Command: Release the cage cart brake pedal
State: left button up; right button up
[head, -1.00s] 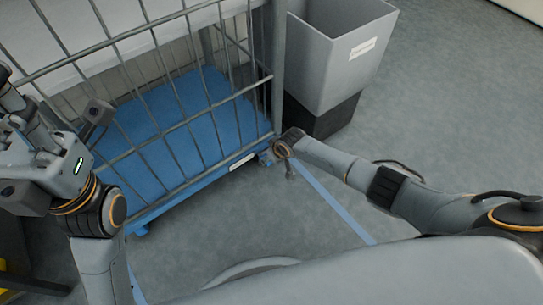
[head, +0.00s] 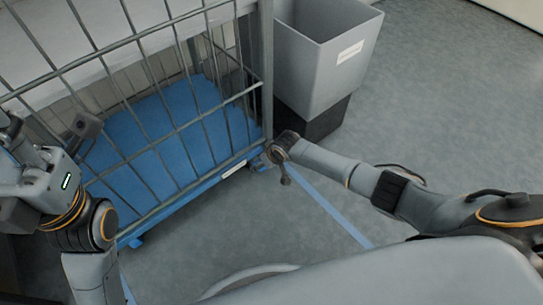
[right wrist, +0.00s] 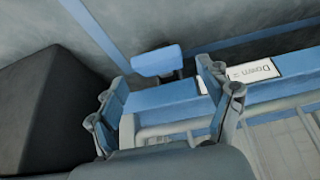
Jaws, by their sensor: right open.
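The cage cart has a blue base (head: 160,150) behind grey wire bars. Its front corner is beside my right gripper, which is mostly hidden behind its own wrist in the head view. In the right wrist view, a blue pedal-like pad (right wrist: 158,61) sticks out from the cart's blue edge bar (right wrist: 165,101).
A grey bin (head: 325,60) on a dark base (head: 318,120) stands behind the cart's right corner, close to my right gripper. A blue line (head: 325,205) runs along the grey floor. The floor on the right is clear.

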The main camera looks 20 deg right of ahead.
jog(key=v, duration=0.9)
jog(key=shift+r, duration=0.35)
jog(key=shift+s, duration=0.15)
